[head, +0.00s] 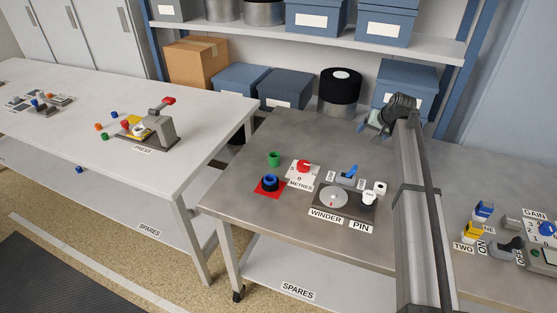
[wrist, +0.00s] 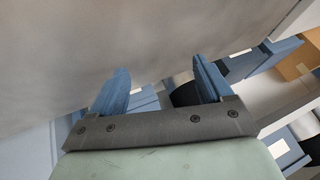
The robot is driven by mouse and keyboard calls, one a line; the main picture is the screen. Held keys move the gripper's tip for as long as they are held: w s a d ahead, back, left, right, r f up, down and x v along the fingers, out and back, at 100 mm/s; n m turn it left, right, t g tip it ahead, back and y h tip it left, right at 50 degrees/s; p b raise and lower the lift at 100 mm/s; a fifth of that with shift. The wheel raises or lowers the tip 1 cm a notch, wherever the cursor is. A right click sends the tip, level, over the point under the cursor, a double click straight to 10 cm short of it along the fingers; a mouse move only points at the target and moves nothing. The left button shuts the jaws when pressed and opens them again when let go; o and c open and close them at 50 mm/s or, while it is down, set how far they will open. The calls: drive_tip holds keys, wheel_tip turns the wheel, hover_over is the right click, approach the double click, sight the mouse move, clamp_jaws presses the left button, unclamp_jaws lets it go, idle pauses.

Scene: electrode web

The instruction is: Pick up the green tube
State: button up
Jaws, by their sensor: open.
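A green tube (head: 274,159), short and upright, stands on the grey table, behind a blue and black ring-shaped part (head: 270,183) on a red square. A smaller green piece (head: 105,137) lies on the white table at the left. My gripper (head: 374,128) is raised over the back right of the grey table, well to the right of the green tube and apart from it. In the wrist view my gripper (wrist: 160,82) shows two blue fingers spread apart with nothing between them. The green tube does not show in the wrist view.
Right of the tube are the METRES panel with a red knob (head: 303,168) and the WINDER disc (head: 333,198). A black roll (head: 341,86) and blue boxes (head: 285,89) stand behind. The grey table's front left (head: 228,200) is bare.

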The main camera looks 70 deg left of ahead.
drive_tip(key=s+a+r+n+g+h, duration=0.15)
drive_tip(key=s+a, duration=0.25)
drive_tip(key=s, duration=0.5)
drive_tip(key=s+a+n+h, duration=0.1)
drive_tip(key=s+a+n, duration=0.25)
drive_tip(key=s, duration=0.55)
drive_tip(key=n+h, duration=0.2)
drive_tip(key=n, duration=0.1)
approach(274, 156)
drive_tip(key=f, duration=0.1)
drive_tip(key=s+f, duration=0.1)
drive_tip(key=f, duration=0.1)
drive_tip(key=shift+d, duration=0.2)
drive_tip(key=shift+w+a+f, duration=0.1)
drive_tip(key=shift+a+f, duration=0.05)
drive_tip(key=shift+f, duration=1.2)
drive_tip(key=shift+a+f, duration=0.2)
drive_tip(key=shift+f, duration=1.2)
drive_tip(key=c, duration=1.1)
